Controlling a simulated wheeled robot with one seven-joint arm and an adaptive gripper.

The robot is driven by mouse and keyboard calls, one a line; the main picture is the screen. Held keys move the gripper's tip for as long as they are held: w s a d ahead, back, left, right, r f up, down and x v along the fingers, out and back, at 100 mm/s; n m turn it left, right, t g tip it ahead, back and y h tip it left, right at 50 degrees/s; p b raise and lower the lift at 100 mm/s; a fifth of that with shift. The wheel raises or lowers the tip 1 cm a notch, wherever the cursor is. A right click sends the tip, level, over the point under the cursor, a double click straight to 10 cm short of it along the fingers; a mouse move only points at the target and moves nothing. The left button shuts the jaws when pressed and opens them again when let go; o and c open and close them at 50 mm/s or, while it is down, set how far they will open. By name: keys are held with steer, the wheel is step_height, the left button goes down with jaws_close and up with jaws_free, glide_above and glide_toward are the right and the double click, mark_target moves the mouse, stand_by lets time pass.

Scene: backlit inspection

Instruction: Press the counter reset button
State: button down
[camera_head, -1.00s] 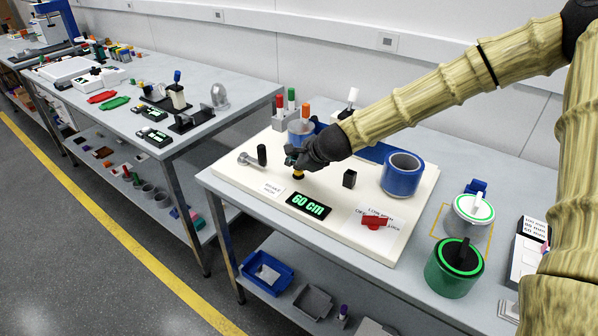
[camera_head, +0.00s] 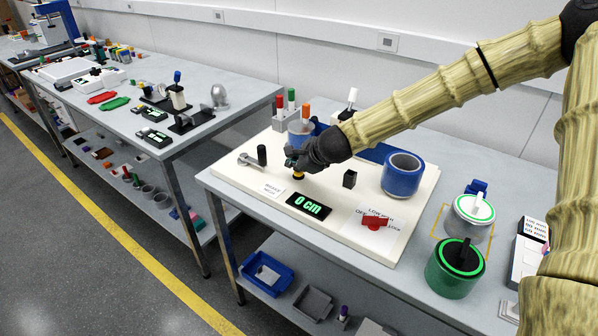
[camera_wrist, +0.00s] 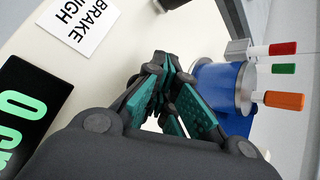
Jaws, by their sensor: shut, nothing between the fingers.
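My gripper (camera_head: 293,160) is shut and empty, pointing down over the cream board (camera_head: 408,222). A small yellow and black part (camera_head: 298,175), which looks like the reset button, shows just under the fingers. I cannot tell whether the fingers touch it. The black counter display (camera_head: 308,206) in front reads "0 cm" in green. In the wrist view the shut fingers (camera_wrist: 163,68) hide whatever lies below them, and part of the display (camera_wrist: 25,115) shows at the left.
A white brake label (camera_head: 272,190) lies left of the display. A black post (camera_head: 262,155) and a metal crank (camera_head: 247,160) are to the left.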

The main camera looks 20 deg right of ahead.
mark_target(296, 173)
steer(key=shift+r+p, duration=0.6)
steer(key=shift+r, duration=0.2)
steer(key=shift+r+p, duration=2.05)
steer(key=shift+r, duration=0.45)
